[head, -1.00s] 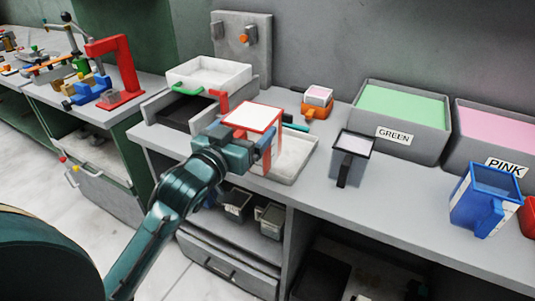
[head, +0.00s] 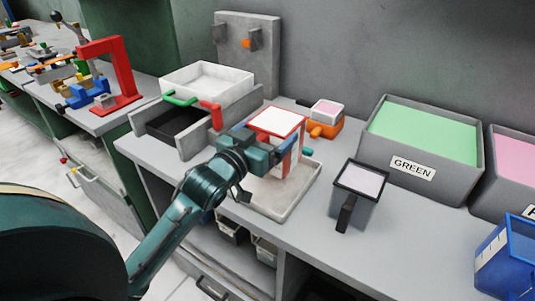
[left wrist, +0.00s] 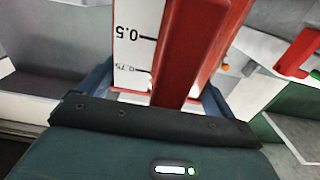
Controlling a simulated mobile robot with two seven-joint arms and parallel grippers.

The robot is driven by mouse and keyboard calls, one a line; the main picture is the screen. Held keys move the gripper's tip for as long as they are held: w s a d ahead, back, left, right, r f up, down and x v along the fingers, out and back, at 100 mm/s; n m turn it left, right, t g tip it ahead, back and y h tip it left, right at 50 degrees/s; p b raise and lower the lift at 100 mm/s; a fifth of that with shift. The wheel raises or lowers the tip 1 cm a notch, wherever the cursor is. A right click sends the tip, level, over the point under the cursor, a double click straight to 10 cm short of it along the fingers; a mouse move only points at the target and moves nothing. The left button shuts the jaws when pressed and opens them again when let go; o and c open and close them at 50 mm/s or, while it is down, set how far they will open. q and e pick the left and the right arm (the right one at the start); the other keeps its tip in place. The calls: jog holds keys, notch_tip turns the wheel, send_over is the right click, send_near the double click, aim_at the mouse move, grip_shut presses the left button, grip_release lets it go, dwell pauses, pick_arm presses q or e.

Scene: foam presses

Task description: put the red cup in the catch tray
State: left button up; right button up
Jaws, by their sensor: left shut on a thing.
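The red cup (head: 277,122) has a white top face and a white scale strip with marks. My left gripper (head: 272,152) is shut on it and holds it about upright. In the left wrist view the cup (left wrist: 190,50) stands between the jaws, with "0.5" and "0.75" on its scale. The gripper and cup hide part of the tray. I cannot tell whether the cup's base touches it. My right gripper is not in view.
A grey cup (head: 345,203) with a dark handle stands right of the tray. The GREEN bin (head: 455,180) and a blue cup (head: 510,255) are at the right. A white box (head: 207,85) on a grey stand is at the left.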

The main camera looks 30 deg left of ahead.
pick_arm(q)
notch_tip(320, 180, down, 3)
jog(key=shift+f, duration=0.7)
jog(key=shift+f+b, duration=0.2)
jog(key=shift+b, duration=0.1)
jog(key=o, duration=1.1)
jog(key=shift+o, duration=0.2)
